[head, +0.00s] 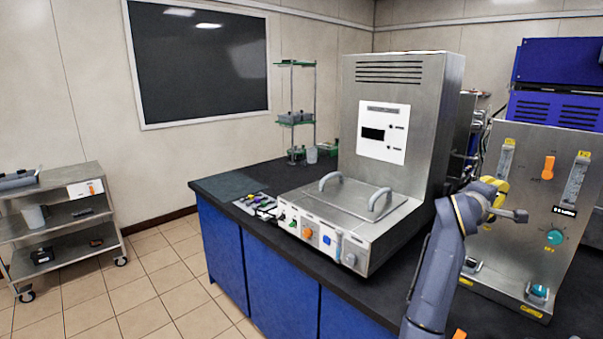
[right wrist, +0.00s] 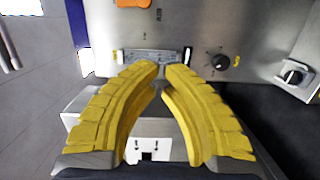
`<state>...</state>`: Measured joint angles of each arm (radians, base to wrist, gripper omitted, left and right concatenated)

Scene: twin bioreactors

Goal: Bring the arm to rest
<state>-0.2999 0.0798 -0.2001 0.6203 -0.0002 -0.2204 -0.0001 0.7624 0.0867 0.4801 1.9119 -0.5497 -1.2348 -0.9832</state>
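My right gripper (head: 500,190), with yellow fingers, is held up in front of the steel panel of the right-hand unit (head: 530,240). In the right wrist view its two yellow fingers (right wrist: 162,72) bow outward and come close together at the tips, with a narrow gap. Nothing shows held between them. I cannot tell if this counts as open or shut. The fingers overlap the panel fittings in the picture; contact is not clear. My left gripper is not in view.
A steel bioreactor unit (head: 400,80) with a handled lid (head: 350,197) stands left of my right arm on the dark bench (head: 225,187). A green-shelved rack (head: 296,122) stands behind. The panel carries an orange knob (head: 548,168) and a teal knob (head: 554,237). A cart (head: 75,192) stands far left; the floor between is clear.

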